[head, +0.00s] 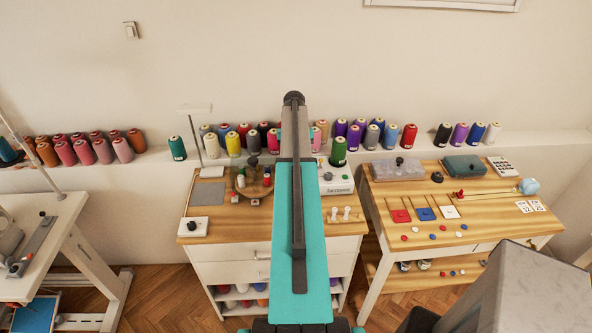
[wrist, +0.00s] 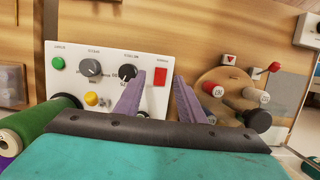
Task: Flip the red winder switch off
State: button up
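The white winder box (wrist: 108,58) shows in the wrist view with a red rectangular switch (wrist: 160,76) at its right end. I cannot tell which way the switch is set. The panel also bears a grey knob (wrist: 89,67), a black knob (wrist: 127,71), a green button (wrist: 58,63) and a yellow button (wrist: 91,99). My gripper (wrist: 159,82) has its two purple fingers apart and empty, one on each side of the switch in the picture. Contact cannot be told. In the head view the white box (head: 337,184) is partly behind my arm, and my gripper is hidden.
A round wooden holder with bobbins (wrist: 234,90) stands close to the right finger, with a red-tipped lever (wrist: 273,67) near it. Several cones line the wall ledge. A table (head: 380,205) stands right.

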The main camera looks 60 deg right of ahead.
jog(key=shift+p+v, duration=1)
jog(key=shift+v, duration=1.45)
